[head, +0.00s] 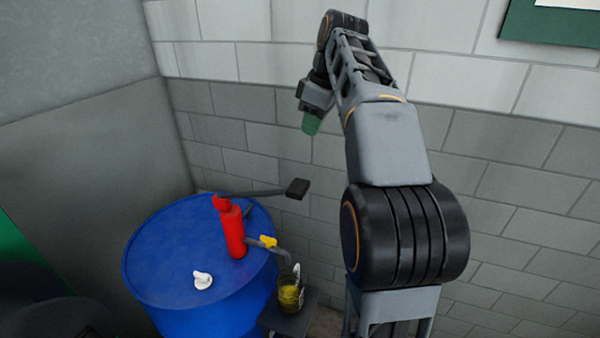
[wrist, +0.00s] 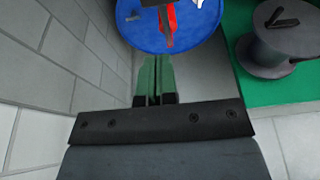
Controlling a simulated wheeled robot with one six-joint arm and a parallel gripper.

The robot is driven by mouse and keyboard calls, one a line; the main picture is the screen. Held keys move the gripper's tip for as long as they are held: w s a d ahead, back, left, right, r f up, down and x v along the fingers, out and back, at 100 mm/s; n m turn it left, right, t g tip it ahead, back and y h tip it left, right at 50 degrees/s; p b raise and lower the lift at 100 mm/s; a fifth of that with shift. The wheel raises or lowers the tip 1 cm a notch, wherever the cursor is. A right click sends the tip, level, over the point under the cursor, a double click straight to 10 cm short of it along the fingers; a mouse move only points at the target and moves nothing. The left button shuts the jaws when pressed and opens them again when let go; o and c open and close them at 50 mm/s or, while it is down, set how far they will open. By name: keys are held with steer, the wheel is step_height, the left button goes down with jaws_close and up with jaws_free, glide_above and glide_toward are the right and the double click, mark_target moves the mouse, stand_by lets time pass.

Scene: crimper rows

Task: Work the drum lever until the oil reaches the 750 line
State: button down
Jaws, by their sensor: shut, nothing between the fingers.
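A blue drum (head: 165,255) stands at the lower left in the head view, and its top shows in the wrist view (wrist: 135,30). A red pump (head: 234,230) stands upright on it. The pump's lever (head: 255,193) reaches right to a black grip (head: 298,188). A spout with a yellow part (head: 268,242) leads to a clear jug (head: 290,293) with yellow oil in its lower part. I cannot read its lines. My gripper (head: 310,126), with green fingers, is above the lever grip, apart from it. In the wrist view my gripper (wrist: 157,62) is shut and empty.
The jug is on a small dark stand (head: 288,320) beside the drum. A white cap (head: 203,280) is on the drum top. Grey block walls (head: 490,140) stand close behind. A dark spool-shaped object (wrist: 285,45) is on green floor in the wrist view.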

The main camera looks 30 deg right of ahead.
glide_above(296, 184)
steer(key=f, duration=1.1)
steer(key=shift+s+d+f, duration=0.25)
steer(key=shift+s+f, duration=0.05)
steer(key=shift+s, duration=0.1)
steer(key=shift+f, duration=1)
